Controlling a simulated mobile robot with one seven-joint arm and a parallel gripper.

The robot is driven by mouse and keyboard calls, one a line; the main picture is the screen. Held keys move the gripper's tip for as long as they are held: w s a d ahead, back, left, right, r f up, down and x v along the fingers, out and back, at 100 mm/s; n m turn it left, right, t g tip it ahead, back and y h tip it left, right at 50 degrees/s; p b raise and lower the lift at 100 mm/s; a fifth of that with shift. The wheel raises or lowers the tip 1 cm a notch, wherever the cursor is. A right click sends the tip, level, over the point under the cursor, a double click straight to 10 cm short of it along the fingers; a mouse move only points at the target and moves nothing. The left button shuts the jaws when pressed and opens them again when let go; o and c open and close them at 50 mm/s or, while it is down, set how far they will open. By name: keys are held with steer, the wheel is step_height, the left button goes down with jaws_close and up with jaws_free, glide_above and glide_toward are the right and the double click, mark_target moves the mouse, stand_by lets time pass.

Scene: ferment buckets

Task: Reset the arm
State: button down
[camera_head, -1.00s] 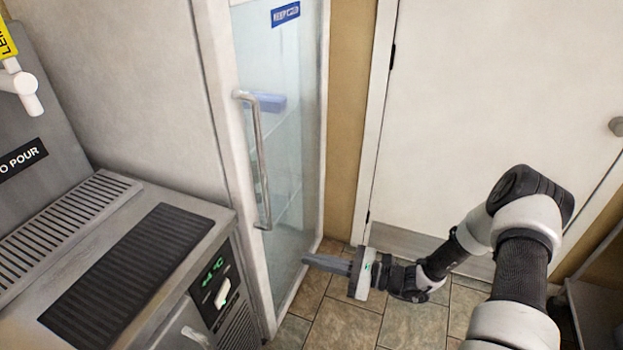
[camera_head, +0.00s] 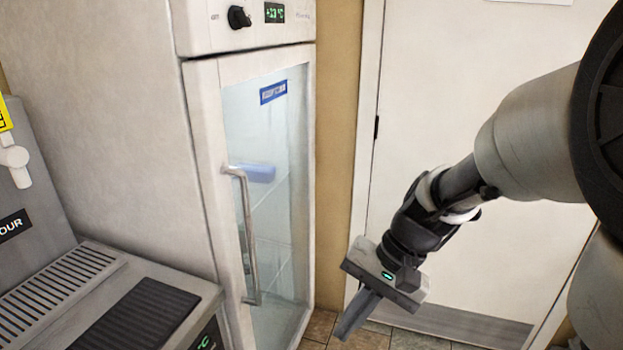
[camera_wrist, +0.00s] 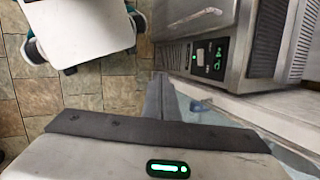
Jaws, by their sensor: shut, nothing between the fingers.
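My gripper (camera_head: 358,314) hangs at the end of my arm on the right side of the head view, pointing down and to the left. Its fingers are together with nothing between them. It is apart from the glass-door fridge (camera_head: 197,170) and in front of the white door (camera_head: 425,120). In the wrist view my gripper's shut fingers (camera_wrist: 158,98) point up the picture over the tiled floor.
The fridge's glass door is shut, with a vertical handle (camera_head: 247,235) and a blue item (camera_head: 260,172) inside. A metal counter unit with a dark ribbed mat (camera_head: 135,315) stands at the lower left. Tiled floor (camera_wrist: 30,97) is clear below my gripper.

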steer(key=s+d+r+n+t+h, duration=0.5)
steer(key=s+d+r+t, duration=0.25)
steer(key=r, duration=0.35)
step_height(320, 180, up, 20)
steer(key=p, duration=1.9)
steer(key=shift+w+d+f+g, duration=0.2)
steer(key=shift+w+g, duration=0.15)
steer(key=shift+g, duration=0.1)
